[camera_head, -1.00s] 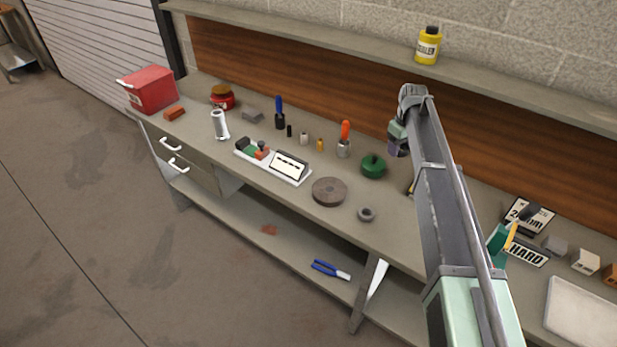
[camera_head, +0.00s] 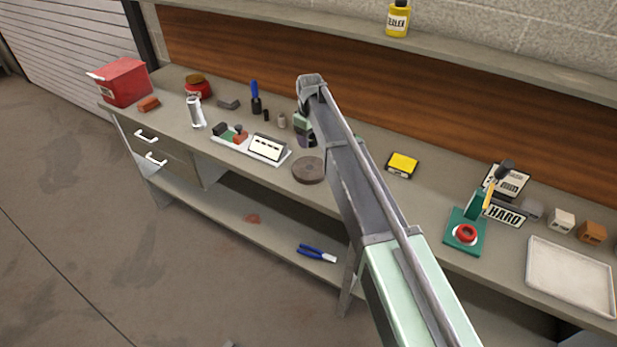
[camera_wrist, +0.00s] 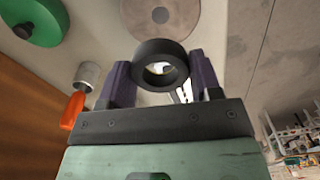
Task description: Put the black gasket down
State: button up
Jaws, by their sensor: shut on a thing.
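The black gasket (camera_wrist: 160,47) is a thick dark ring in the wrist view. My gripper (camera_wrist: 160,84) has its purple fingers closed on either side of the ring. The workbench top shows beyond the ring, but I cannot tell how high the ring is. In the head view my gripper (camera_head: 305,138) is over the middle of the bench (camera_head: 375,146), behind the grey-brown disc (camera_head: 308,170).
A white parts tray (camera_head: 268,150) lies left of the disc. A green round part (camera_wrist: 35,25) and an orange-handled tool (camera_wrist: 72,112) are close by in the wrist view. A yellow box (camera_head: 402,165), teal stand (camera_head: 455,241) and pale tray (camera_head: 539,258) are farther right.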

aim_at(310, 167)
notch_tip(310, 167, down, 11)
jog(key=b, duration=0.8)
jog(key=shift+r, duration=0.35)
jog(key=shift+f, duration=0.2)
jog(key=o, duration=0.8)
jog(key=shift+o, duration=0.2)
jog(key=shift+r, duration=0.1)
